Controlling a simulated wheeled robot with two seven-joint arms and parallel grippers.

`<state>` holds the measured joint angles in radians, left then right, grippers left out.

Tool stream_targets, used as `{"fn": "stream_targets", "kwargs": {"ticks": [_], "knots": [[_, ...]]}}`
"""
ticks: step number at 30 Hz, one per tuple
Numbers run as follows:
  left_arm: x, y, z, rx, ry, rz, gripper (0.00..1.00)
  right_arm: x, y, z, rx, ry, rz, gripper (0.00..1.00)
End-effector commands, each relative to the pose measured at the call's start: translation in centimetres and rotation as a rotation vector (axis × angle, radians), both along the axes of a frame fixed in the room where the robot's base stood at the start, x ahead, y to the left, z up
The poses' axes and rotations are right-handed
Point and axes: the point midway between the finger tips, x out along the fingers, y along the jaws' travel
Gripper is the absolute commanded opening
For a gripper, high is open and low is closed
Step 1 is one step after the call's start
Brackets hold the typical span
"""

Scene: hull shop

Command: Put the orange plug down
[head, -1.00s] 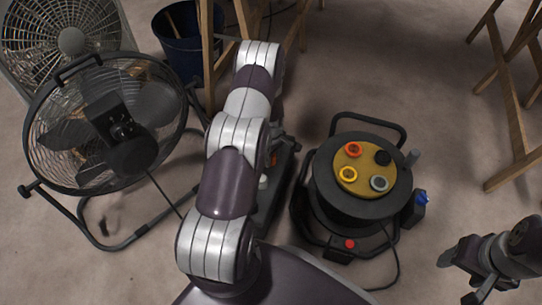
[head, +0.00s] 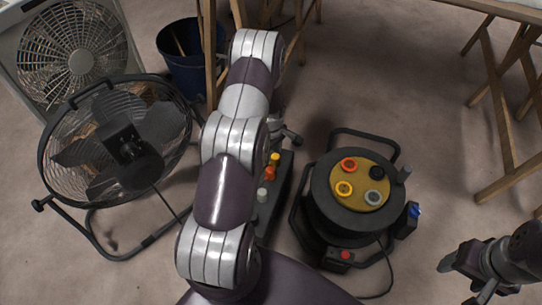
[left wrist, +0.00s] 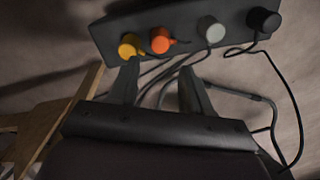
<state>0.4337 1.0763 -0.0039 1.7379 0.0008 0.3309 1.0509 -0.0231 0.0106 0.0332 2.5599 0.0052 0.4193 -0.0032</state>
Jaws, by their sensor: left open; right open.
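The orange plug (left wrist: 160,41) stands in the dark rack (left wrist: 188,18), between the yellow plug (left wrist: 130,45) and the grey plug (left wrist: 211,29); a black plug (left wrist: 263,20) is at the right end. In the head view the orange plug (head: 269,173) also shows on the rack (head: 281,190), partly beside my arm. My left gripper (left wrist: 158,70) is open and empty, its fingertips a little short of the orange plug. It also shows at the rack's far end in the head view (head: 287,133). My right gripper (head: 457,279) is open and empty at the lower right.
A cable reel (head: 325,220) with coloured sockets stands right of the rack. A floor fan (head: 120,150) and a box fan (head: 70,50) stand at left, with a blue bucket (head: 185,70) behind. Wooden trestle legs (head: 492,110) are at right. Cables trail from the plugs.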

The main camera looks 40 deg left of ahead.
Motion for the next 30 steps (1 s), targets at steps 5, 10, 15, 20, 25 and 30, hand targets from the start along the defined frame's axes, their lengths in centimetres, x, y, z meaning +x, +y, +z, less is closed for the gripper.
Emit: {"fn": "stream_targets", "kwargs": {"ticks": [5, 10, 15, 20, 25, 30], "knots": [[0.3, -2.3, 4.9, 0.009, -0.018, -0.164, 0.49, 0.0, 0.0, 0.5, 0.000, 0.001, 0.000, 0.64], [-3.7, -11.1, 16.1, 0.040, -0.060, -0.787, 0.49, 0.0, 0.0, 0.4, 0.000, 0.001, 0.000, 0.64], [-11.1, -16.8, 21.9, 0.072, -0.090, -1.314, 0.49, 0.0, 0.0, 0.4, 0.000, 0.001, 0.000, 0.64], [-14.3, -18.1, 23.0, 0.085, -0.097, -1.503, 0.49, 0.0, 0.0, 0.4, 0.000, 0.000, 0.000, 0.64], [-14.4, -18.1, 23.0, 0.085, -0.096, -1.510, 0.49, 0.0, 0.0, 0.4, 0.000, 0.000, 0.000, 0.64], [-14.3, -18.1, 24.4, 0.086, -0.098, -1.508, 0.49, 0.0, 0.0, 1.8, 0.000, 0.001, 0.000, 0.64]]}}
